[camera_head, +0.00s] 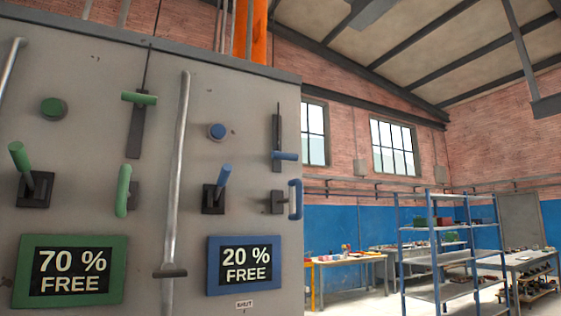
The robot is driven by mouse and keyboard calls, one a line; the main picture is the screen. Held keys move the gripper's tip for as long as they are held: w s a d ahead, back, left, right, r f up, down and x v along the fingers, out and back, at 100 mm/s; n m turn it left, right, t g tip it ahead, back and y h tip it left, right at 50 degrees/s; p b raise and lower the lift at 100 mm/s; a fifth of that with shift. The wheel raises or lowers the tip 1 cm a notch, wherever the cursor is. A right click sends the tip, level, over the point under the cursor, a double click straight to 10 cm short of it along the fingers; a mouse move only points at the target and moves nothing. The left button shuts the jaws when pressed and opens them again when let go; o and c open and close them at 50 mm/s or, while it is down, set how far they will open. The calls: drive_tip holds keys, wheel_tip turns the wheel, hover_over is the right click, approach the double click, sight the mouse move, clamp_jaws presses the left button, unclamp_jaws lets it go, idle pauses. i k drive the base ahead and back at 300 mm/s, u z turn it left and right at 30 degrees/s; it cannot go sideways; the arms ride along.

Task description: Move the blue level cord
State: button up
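A grey panel fills the left half of the head view. Its right part carries blue controls: a round button (217,131), a tilted lever (223,176) on a dark square base, a horizontal slider handle (286,156) low on a dark vertical track, and a D-shaped handle (295,199) on a dark mount at the panel's right edge. Below them a blue-framed display (243,265) reads "20 % FREE". I cannot make out a blue cord among these parts. My gripper is not in view.
Matching green controls sit on the left, including a lever (20,158) and a display (70,271) reading "70 % FREE". A long metal bar (176,175) stands between the two sets. Blue shelving (437,250) and a workbench (345,258) stand farther right.

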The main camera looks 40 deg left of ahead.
sight(279, 155)
drive_tip(key=u, duration=0.7)
drive_tip(key=i, duration=0.95)
drive_tip(key=u, duration=0.85)
